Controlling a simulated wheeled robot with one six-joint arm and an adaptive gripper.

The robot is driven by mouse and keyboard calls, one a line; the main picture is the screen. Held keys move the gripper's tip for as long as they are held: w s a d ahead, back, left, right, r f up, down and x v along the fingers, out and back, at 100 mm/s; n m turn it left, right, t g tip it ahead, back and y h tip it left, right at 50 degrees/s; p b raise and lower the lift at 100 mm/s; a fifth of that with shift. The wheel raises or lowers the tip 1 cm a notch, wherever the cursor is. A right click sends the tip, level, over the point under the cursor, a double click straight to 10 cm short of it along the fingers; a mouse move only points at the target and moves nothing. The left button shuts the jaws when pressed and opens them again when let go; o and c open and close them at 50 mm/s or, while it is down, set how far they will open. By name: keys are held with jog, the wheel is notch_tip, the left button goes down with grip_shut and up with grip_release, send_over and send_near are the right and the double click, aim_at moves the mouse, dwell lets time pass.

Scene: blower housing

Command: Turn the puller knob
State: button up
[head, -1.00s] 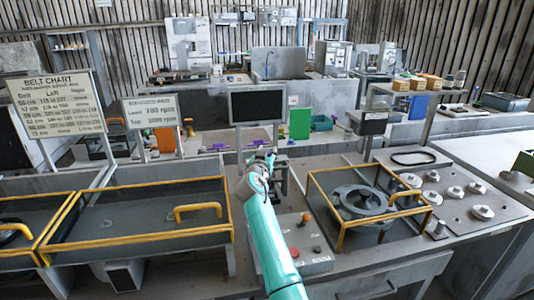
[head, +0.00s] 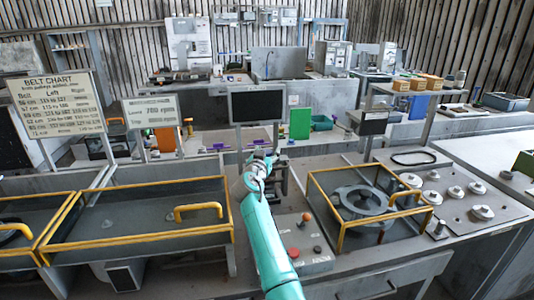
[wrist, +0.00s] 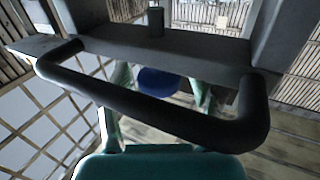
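The puller (head: 281,182) looks like a dark upright piece on the bench, just right of the end of my arm and partly hidden by it. My gripper (head: 264,160) is small at the end of the teal arm, close to the puller. Whether it touches is unclear. In the wrist view, a thick black bar handle (wrist: 150,112) crosses close in front, below a dark grey plate (wrist: 190,48). A short dark cylinder (wrist: 156,20), possibly the knob, stands at the plate's far side.
A yellow-railed frame around a round grey housing (head: 362,200) stands right of my arm. Yellow-edged trays (head: 140,240) lie to the left. A red button (head: 293,252) sits on a panel right of the arm. A black screen (head: 256,104) and signboard (head: 150,111) stand behind.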

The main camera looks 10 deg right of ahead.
aim_at(267, 151)
notch_tip(267, 151, up, 10)
dwell(0.6)
